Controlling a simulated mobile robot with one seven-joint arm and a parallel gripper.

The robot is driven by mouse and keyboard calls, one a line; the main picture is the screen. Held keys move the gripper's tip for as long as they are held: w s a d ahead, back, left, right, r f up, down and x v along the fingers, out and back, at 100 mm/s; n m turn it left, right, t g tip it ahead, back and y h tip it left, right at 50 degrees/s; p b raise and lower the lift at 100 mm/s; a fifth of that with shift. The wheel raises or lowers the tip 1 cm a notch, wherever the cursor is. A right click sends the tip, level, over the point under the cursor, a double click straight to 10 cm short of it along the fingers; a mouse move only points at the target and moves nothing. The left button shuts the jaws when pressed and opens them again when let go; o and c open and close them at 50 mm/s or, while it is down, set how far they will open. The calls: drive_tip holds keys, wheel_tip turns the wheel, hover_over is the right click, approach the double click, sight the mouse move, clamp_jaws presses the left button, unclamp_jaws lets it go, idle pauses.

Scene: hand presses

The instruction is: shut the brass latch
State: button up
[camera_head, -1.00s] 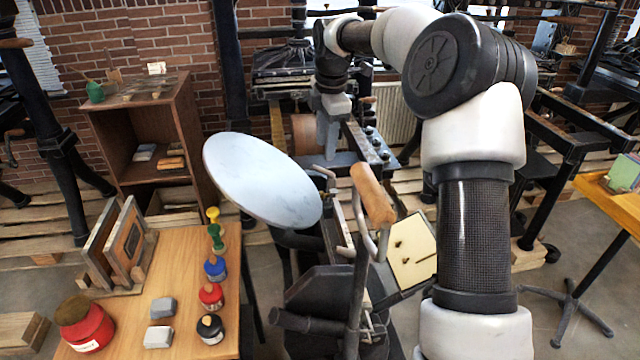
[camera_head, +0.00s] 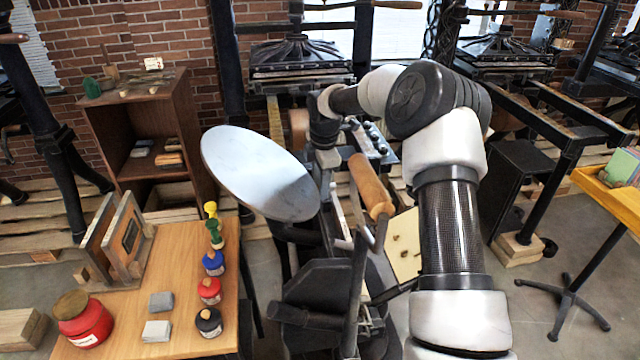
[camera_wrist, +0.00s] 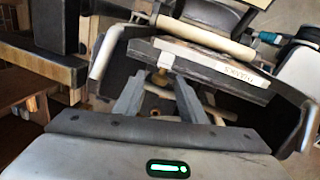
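The press nearest me has a round pale disc (camera_head: 258,172) and a wooden-handled lever (camera_head: 371,186). My gripper (camera_wrist: 161,84) hangs over this press behind the lever; in the head view its hand (camera_head: 328,158) shows, but its fingertips are hard to make out. In the wrist view the two grey fingers are apart. A small brass-coloured piece (camera_wrist: 161,73), perhaps the latch, shows at the fingertips, between them in the picture. I cannot tell whether they touch it. Just beyond is a pale labelled bar (camera_wrist: 213,61). The latch cannot be made out in the head view.
A wooden table (camera_head: 185,262) at left holds ink jars, a red pot (camera_head: 84,320), grey blocks and upright frames. A brown cabinet (camera_head: 140,150) stands behind it. Other presses (camera_head: 300,70) line the back. A yellow tray table (camera_head: 612,195) stands at right.

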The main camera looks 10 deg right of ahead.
drive_tip(key=shift+f, duration=0.1)
clamp_jaws()
